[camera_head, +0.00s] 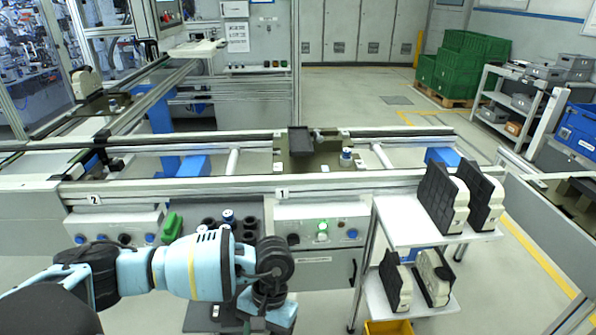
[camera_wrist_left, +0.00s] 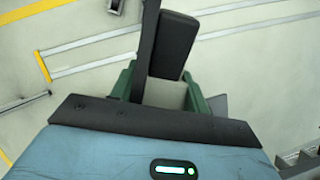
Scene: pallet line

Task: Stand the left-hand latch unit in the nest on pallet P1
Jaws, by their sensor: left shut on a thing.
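My left gripper (camera_wrist_left: 158,88) is shut on a black and pale grey thing (camera_wrist_left: 175,45), which looks like a latch unit seen end-on. Its full shape and hand cannot be told. In the head view my left arm bends down near the front bench, and its fingers and load are hidden. Pallet P1 (camera_head: 335,163) sits on the conveyor behind the sign "1". A black upright block (camera_head: 300,140) stands on it; the nest is hard to make out. Latch units stand on the rack: two on the upper shelf (camera_head: 436,197) and two on the lower (camera_head: 395,282). My right gripper is out of view.
The white rack (camera_head: 405,235) stands right of the bench, with a yellow bin (camera_head: 388,327) below. Conveyor rails (camera_head: 230,185) run across the front of P1. A green thing (camera_head: 172,228) and dark cups (camera_head: 208,224) are on the bench. Another pallet bears a unit (camera_head: 86,84) at back left.

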